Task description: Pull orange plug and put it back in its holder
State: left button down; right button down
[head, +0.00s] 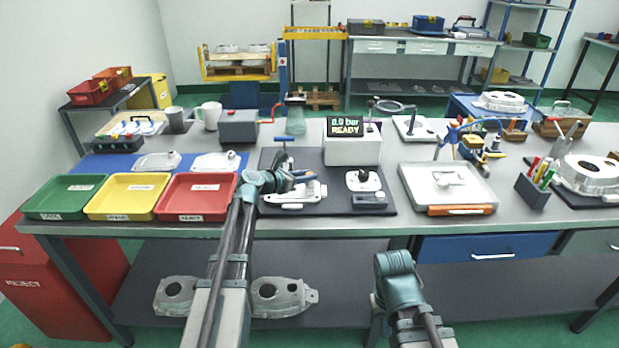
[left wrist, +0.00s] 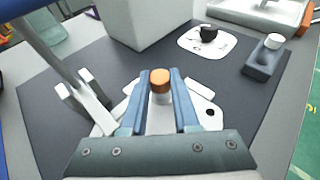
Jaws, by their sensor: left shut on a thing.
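The orange plug (left wrist: 160,80), an orange cap over a pale body, stands between the fingers of my left gripper (left wrist: 161,88), which is shut on it. The plug is above a light metal casting (left wrist: 205,112) on the dark mat; I cannot tell whether it is seated in it. In the head view my left gripper (head: 300,180) is over this casting (head: 292,198), and the plug is hard to make out. A dark grey block (head: 369,201) with a pale cylinder on it, possibly the holder, is to the right; it also shows in the left wrist view (left wrist: 262,65). My right gripper's fingers are not visible.
A white plate with a black knob (head: 363,181) is beside the block. Green (head: 62,212), yellow (head: 127,211) and red (head: 197,212) trays are left; a grey case (head: 447,184) is right.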

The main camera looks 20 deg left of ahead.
pick_arm(q)
jog(key=shift+r, duration=0.1)
pick_arm(e)
jog(key=shift+r, duration=0.15)
